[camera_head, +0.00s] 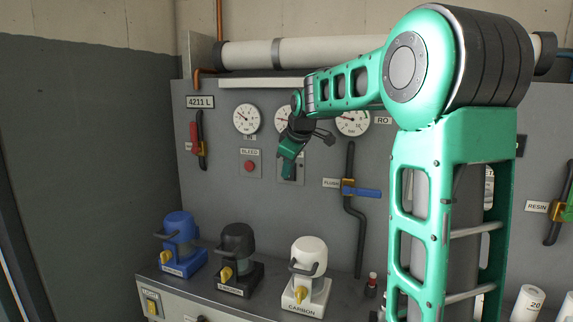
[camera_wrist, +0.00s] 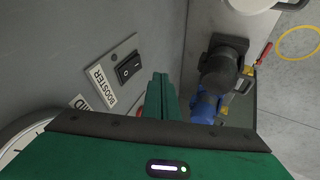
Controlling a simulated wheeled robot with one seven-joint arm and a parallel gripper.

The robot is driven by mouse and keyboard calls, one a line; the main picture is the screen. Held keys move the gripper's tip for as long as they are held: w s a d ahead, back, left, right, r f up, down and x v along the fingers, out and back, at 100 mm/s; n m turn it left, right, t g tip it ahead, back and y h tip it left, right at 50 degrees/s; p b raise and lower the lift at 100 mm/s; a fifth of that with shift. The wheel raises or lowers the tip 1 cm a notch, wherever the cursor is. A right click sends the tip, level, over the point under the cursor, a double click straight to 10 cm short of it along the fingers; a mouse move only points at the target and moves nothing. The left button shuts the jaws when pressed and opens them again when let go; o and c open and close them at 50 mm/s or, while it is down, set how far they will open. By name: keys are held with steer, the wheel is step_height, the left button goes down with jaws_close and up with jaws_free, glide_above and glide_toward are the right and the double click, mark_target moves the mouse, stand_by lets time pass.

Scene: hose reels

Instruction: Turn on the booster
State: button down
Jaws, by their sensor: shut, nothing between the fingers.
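The booster switch is a black rocker marked O and I (camera_wrist: 130,67) on a grey plate beside a white BOOSTER label (camera_wrist: 103,86). Which side of the rocker is pressed in, I cannot tell. In the head view the switch plate (camera_head: 298,177) is partly hidden behind my gripper. My gripper (camera_head: 290,165) is shut and empty, with its green fingers pointing down in front of that plate. In the wrist view the closed fingers (camera_wrist: 161,78) stand beside the rocker, just to its right. Whether they touch the panel is unclear.
The BLEED red button (camera_head: 249,166) is left of the switch. Round gauges (camera_head: 247,119) are above, and a blue-handled FLUSH valve (camera_head: 360,191) is to the right. Blue (camera_head: 181,235), black (camera_head: 237,245) and white (camera_head: 309,256) housings stand on the ledge below.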

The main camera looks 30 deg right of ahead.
steer(key=w+d+f, duration=0.3)
steer(key=w, duration=0.1)
steer(key=shift+d, duration=0.25)
steer(key=shift+w+d, duration=0.15)
stand_by(0.5)
